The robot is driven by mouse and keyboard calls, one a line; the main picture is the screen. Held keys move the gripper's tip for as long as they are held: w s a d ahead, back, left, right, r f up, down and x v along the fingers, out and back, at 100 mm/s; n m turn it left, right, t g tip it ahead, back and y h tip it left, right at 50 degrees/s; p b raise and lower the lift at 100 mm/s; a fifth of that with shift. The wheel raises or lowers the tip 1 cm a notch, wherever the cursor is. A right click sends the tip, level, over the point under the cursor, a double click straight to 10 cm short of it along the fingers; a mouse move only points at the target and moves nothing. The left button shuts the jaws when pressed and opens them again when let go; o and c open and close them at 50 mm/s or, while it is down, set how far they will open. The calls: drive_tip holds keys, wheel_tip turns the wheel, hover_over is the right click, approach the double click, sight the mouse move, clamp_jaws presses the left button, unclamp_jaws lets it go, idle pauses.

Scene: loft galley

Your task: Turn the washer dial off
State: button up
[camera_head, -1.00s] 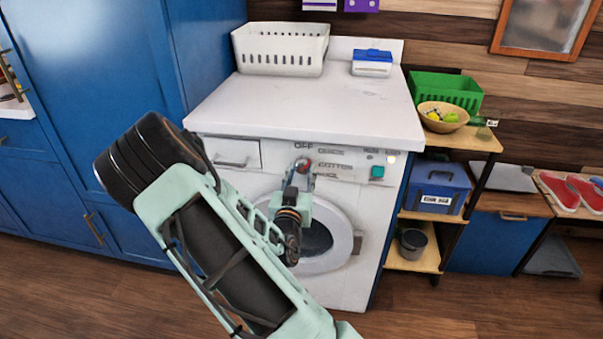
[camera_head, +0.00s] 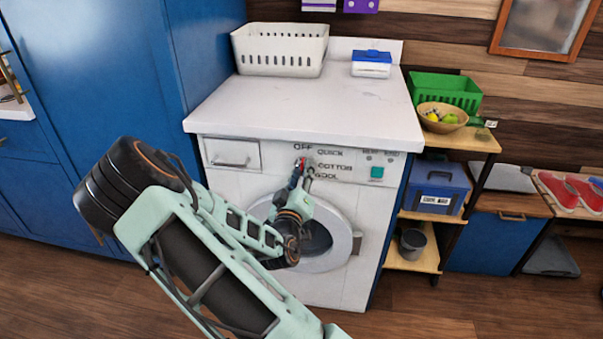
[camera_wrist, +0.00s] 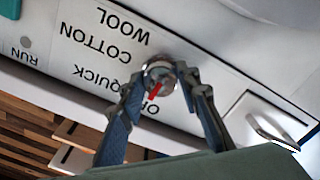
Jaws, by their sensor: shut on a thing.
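The white washer (camera_head: 240,190) stands in the middle of the head view. Its dial shows in the wrist view (camera_wrist: 158,70) as a round metallic knob with a red pointer. The OFF, QUICK, COTTON and WOOL labels surround it. The pointer slants down-left in the wrist view, towards the partly covered OFF label. My gripper (camera_wrist: 162,84) has one finger on each side of the knob and is shut on it. In the head view my gripper (camera_head: 302,170) is at the front panel and hides most of the dial.
A white basket (camera_head: 280,52) and a blue-lidded box (camera_head: 371,65) stand on the washer top. A drawer (camera_head: 231,154) is left of the dial, and a green button (camera_head: 377,173) is to the right. A shelf cart (camera_head: 418,262) stands at the right. A blue cabinet (camera_head: 90,75) is at the left.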

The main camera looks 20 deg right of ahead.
drive_tip(key=shift+n, duration=0.4)
drive_tip(key=o, duration=1.2)
drive_tip(key=shift+c, duration=0.2)
drive_tip(key=v, duration=1.2)
